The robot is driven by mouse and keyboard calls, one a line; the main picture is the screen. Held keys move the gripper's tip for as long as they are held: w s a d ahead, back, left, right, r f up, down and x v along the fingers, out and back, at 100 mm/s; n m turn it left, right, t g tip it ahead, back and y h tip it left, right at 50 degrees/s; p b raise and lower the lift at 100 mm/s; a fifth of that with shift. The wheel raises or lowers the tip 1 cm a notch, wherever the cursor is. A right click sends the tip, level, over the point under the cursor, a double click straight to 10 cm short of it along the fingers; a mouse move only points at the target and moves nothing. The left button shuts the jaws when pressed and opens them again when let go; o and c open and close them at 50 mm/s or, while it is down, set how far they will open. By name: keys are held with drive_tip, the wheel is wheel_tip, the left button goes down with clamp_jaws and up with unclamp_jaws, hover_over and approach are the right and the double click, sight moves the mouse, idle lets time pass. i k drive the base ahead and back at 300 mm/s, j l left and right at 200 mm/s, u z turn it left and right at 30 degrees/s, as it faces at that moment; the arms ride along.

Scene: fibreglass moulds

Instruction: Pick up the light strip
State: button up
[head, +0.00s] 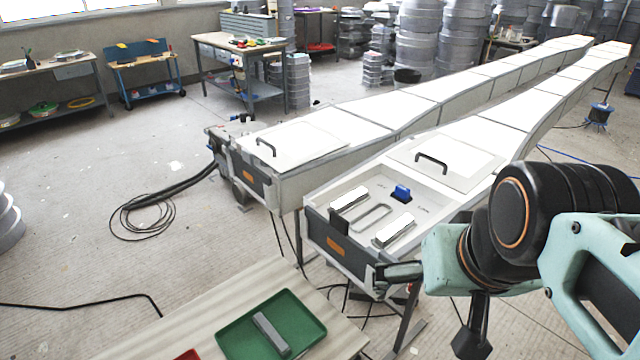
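A pale grey strip (271,335) lies at a slant in a green tray (230,345) at the bottom of the head view. Two bright whitish strips also show in the open end bay of the near long mould: one at the left (350,198) and one nearer the front right (395,232). I cannot tell which of these is the light strip. My gripper (398,273) shows its dark end beside the front right corner of that mould, to the right of and above the green tray. Its fingertips are small and partly merged with the mould edge, so its opening is unclear.
The tray stands on a pale bench (170,315), with a red item (188,355) at its edge. A blue object (401,193) and a grey loop (372,218) sit in the bay. A lid with a black handle (431,160) lies behind it. Black cable (150,215) lies on the floor.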

sight(277, 341)
drive_tip(key=u, duration=1.1)
drive_tip(key=i+j+z, duration=0.1)
drive_tip(key=k, duration=0.3)
drive_tip(key=i+l+u, duration=0.2)
drive_tip(key=u, duration=0.15)
drive_tip(key=i+l+u, duration=0.3)
drive_tip(key=l+u, duration=0.35)
drive_tip(key=i+j, duration=0.05)
